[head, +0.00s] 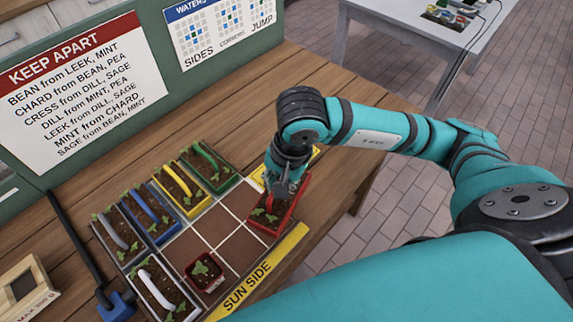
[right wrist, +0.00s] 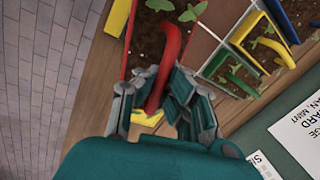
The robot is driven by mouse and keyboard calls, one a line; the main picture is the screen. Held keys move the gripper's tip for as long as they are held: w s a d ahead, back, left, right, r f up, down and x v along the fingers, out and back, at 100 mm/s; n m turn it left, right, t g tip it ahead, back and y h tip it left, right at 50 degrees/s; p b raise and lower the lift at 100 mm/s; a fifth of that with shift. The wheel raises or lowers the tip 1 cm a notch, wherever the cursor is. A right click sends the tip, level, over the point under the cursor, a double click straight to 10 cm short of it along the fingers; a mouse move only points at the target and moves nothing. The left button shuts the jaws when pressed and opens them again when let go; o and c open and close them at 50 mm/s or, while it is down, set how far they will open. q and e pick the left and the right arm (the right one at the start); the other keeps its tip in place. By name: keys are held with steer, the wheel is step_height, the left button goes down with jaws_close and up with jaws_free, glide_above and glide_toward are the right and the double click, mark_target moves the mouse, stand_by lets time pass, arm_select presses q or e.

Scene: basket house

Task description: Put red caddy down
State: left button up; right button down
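The red caddy (head: 287,215) holds soil and seedlings and looks upright at the right end of the gridded board, beside the yellow SUN SIDE strip (head: 262,268). Whether its base rests on the board or hangs just above it, I cannot tell. My right gripper (head: 284,187) is over the caddy. In the right wrist view, my right gripper's fingers (right wrist: 163,88) close around the red handle (right wrist: 172,52), one on each side. Soil and a green seedling show beyond it. My left gripper is not in view.
Green (head: 222,182), yellow (head: 196,202), blue (head: 161,226), grey-handled (head: 122,252) and white-handled (head: 160,297) caddies stand on the board. A small red pot (head: 203,271) sits mid-board. Bare brown cells (head: 240,246) lie between them. A green notice board (head: 120,100) stands behind.

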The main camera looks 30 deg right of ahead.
steer(key=shift+a+f+m+b, duration=0.4)
steer(key=shift+f+m, duration=0.4)
steer(key=shift+m, duration=0.3)
steer(key=shift+w+m, duration=0.1)
steer(key=shift+m, duration=0.2)
steer(key=shift+w+d+f+p, duration=0.95)
steer(key=shift+w+d, duration=0.55)
steer(key=shift+w, duration=0.65)
steer(key=shift+w+d+f+p, duration=0.6)
steer(key=shift+w+d+p, duration=0.75)
steer(key=shift+w, duration=0.75)
steer(key=shift+w+d+f+p, duration=0.85)
steer(key=shift+w+d, duration=0.85)
steer(key=shift+w, duration=0.45)
steer(key=shift+f, duration=0.2)
steer(key=c, duration=2)
jaws_free()
steer(key=shift+f, duration=0.15)
steer(key=shift+c, duration=0.2)
steer(key=o, duration=0.6)
steer(key=shift+c, duration=0.2)
step_height(320, 180, up, 12)
steer(key=s+b, duration=0.2)
steer(key=b, duration=0.1)
steer(key=shift+s+d, duration=0.15)
steer(key=shift+d, duration=0.25)
